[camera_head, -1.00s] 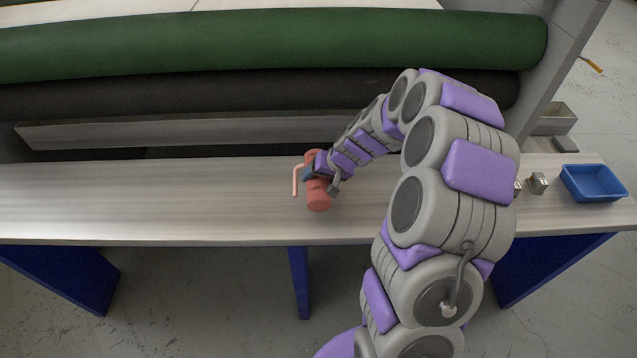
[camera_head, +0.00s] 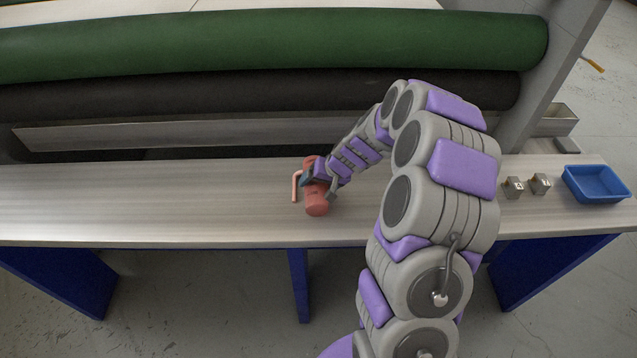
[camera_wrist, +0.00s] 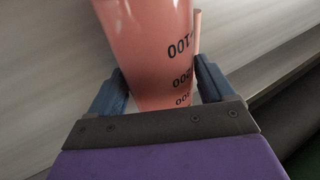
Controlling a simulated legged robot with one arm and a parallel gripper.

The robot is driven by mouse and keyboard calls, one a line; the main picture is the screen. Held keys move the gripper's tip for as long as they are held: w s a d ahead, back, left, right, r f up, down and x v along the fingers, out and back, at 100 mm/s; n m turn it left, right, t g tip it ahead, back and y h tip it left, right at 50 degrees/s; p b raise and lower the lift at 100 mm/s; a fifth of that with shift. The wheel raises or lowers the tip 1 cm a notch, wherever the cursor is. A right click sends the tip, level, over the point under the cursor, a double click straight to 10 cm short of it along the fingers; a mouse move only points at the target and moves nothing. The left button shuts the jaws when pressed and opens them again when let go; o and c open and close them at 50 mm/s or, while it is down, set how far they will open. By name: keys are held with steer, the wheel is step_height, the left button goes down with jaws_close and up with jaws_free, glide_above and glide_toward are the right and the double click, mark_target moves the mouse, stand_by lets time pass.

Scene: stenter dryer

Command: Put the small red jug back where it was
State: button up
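The small red jug (camera_head: 317,205) is at the middle of the long bench (camera_head: 150,200), with its handle to the left in the head view. My gripper (camera_head: 318,178) is around its body and partly covers it. In the wrist view, the jug (camera_wrist: 150,45) sits between the two blue-grey fingers of my gripper (camera_wrist: 160,88), which press against its sides. Dark printed marks show on the jug. I cannot tell whether its base touches the bench or is slightly above it.
Two small metal blocks (camera_head: 513,187) (camera_head: 540,183) and a blue tray (camera_head: 597,168) are at the bench's right end. A dark roller (camera_head: 200,97) and a green roller (camera_head: 250,40) run behind the bench. The bench left of the jug is clear.

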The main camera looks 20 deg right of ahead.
steer(key=shift+o, duration=1.3)
